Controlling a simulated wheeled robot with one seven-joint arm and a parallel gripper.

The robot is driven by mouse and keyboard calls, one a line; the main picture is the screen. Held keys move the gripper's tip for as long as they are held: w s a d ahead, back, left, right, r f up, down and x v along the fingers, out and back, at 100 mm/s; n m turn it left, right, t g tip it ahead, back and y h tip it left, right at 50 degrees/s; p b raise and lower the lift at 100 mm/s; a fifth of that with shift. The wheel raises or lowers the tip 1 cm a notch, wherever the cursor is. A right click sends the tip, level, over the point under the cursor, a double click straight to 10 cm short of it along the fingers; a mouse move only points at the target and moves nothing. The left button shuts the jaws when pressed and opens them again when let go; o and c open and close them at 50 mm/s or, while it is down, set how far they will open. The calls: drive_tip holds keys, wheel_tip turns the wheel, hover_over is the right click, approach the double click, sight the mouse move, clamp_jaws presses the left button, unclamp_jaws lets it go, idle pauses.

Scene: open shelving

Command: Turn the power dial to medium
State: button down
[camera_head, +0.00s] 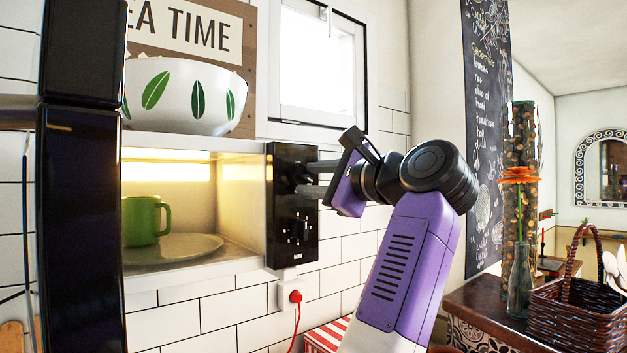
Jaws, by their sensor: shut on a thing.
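The microwave's black control panel (281,220) is right of its lit, open cavity. My gripper (305,178) reaches in from the right, with its two grey fingers pointing left at the upper part of the panel. The fingers are one above the other, at the panel's face. My gripper is shut on a dial there, but the dial is too small and dark to make out. I cannot read its setting. White markings show on the panel below the fingers.
The open black microwave door (80,200) stands at the left. A green mug (146,221) is on the plate (190,247) inside. A white leaf-patterned bowl (183,97) sits on top. A red plug (295,296) is below the panel. A wicker basket (575,315) stands at right.

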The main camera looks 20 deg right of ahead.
drive_tip(key=c, duration=1)
unclamp_jaws()
drive_tip(key=shift+f, duration=0.1)
drive_tip(key=b+v, duration=0.3)
drive_tip(key=v, duration=0.4)
drive_tip(key=shift+s+d, duration=0.15)
drive_tip(key=shift+s, duration=0.2)
